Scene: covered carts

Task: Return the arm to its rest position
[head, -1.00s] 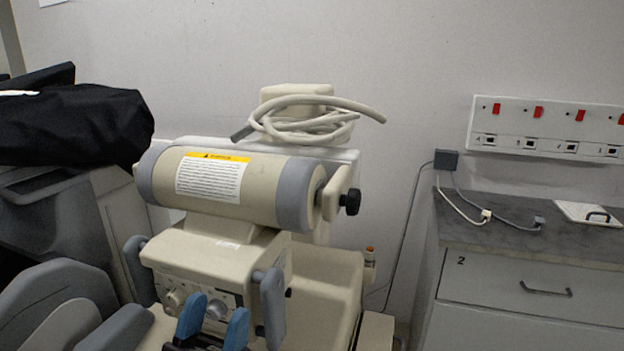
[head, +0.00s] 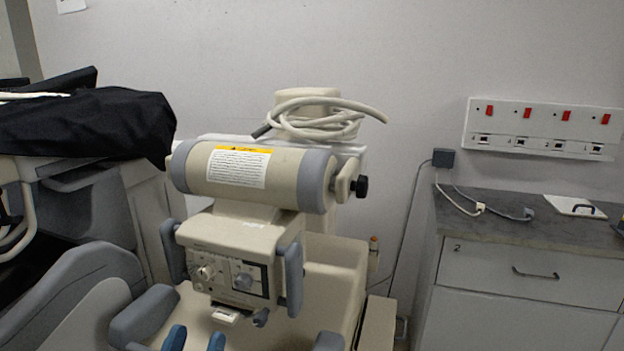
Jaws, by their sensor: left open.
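My left gripper (head: 195,343) shows at the bottom edge by its two blue fingertips, which stand apart with nothing seen between them. The rest of this gripper is cut off by the frame. My grey left arm (head: 85,290) comes in from the lower left. The gripper is in front of and below the control panel of a beige machine (head: 245,235) in the picture; whether it touches anything is hidden. My right gripper is not in view.
A black cover (head: 90,125) lies over a cart at the left. A coiled hose (head: 320,120) rests on top of the beige machine. A cabinet (head: 530,270) with a grey top stands at the right, below a wall panel (head: 540,130) with red switches.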

